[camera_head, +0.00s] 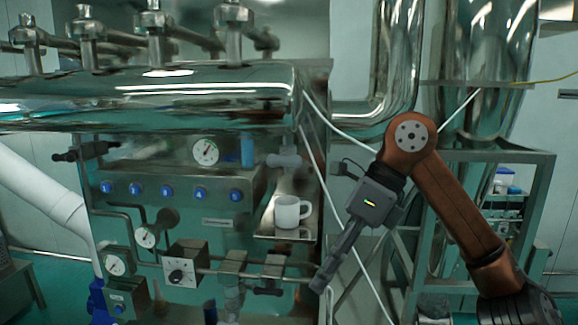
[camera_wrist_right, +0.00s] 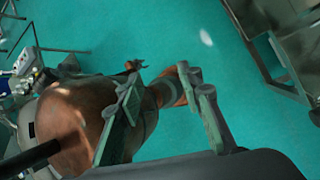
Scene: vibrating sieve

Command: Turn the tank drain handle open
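A shiny steel tank (camera_head: 190,95) lies across the upper left of the head view. Under its right end a grey valve with a handle (camera_head: 286,159) sits above a white mug; I cannot tell for certain that this is the drain handle. A dark handle (camera_head: 80,152) sticks out at the tank's lower left. My right gripper (camera_head: 320,284) points down and left, right of the lower pipes and apart from the valve above the mug. In the right wrist view the fingers of my right gripper (camera_wrist_right: 162,78) are spread, with no object held. My left gripper is out of view.
The white mug (camera_head: 288,212) stands on a small steel shelf (camera_head: 271,236). Blue knobs (camera_head: 168,191), gauges (camera_head: 206,151) and piping with a dial box (camera_head: 183,271) fill the front below the tank. A metal frame (camera_head: 480,156) stands behind my right arm.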

